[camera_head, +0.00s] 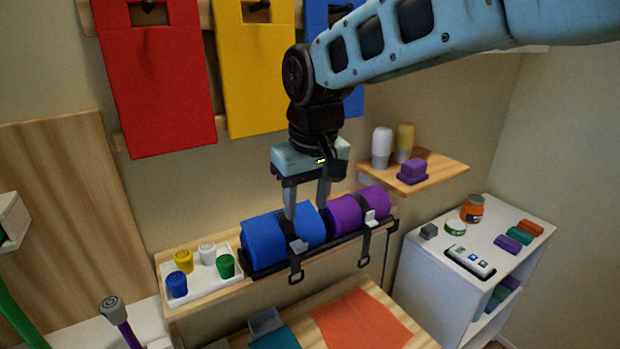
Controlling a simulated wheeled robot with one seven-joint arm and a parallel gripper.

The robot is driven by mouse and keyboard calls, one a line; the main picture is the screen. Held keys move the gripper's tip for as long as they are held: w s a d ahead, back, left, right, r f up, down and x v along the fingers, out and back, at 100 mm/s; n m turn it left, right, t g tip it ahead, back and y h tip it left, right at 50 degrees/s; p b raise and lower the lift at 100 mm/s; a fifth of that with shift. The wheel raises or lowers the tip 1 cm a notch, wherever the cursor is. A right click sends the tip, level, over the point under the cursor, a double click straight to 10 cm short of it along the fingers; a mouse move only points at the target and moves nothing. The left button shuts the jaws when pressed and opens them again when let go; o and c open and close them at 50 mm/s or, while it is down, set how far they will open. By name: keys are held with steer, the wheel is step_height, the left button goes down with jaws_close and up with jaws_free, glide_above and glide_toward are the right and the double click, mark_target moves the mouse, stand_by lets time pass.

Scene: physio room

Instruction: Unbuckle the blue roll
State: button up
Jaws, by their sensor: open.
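The blue roll (268,238) lies on a black rack on the wooden wall shelf. A black strap with a buckle (299,246) runs over its right part, and the strap's end hangs down in front with a ring. My gripper (306,212) is above the right end of the blue roll, pointing down, with its fingers apart. Its left finger is close to the strap; I cannot tell whether it touches. A purple roll (345,213) lies to the right on the same rack, under its own strap.
A white tray (205,290) with several small coloured cups sits left of the blue roll. A small shelf (440,181) with bottles and a purple block is at the right. A white cabinet (412,268) stands lower right. Red, yellow and blue mats hang behind my arm.

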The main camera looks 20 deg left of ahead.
step_height(320, 180, up, 8)
steer(key=d+b, duration=0.1)
steer(key=shift+s+f+b, duration=0.25)
steer(key=shift+s+b, duration=0.1)
steer(key=shift+s, duration=0.05)
steer(key=s+d+f+m+b, duration=0.1)
steer(key=s+d+f+b, duration=0.6)
steer(key=s+d+f, duration=0.3)
steer(key=s+d+f+m+g+b, duration=0.1)
steer(key=s+d+f+b, duration=0.5)
steer(key=d+f, duration=1.3)
steer(key=s, duration=0.4)
steer(key=shift+s+f+h+b, duration=0.2)
steer(key=shift+s+h+b, duration=0.2)
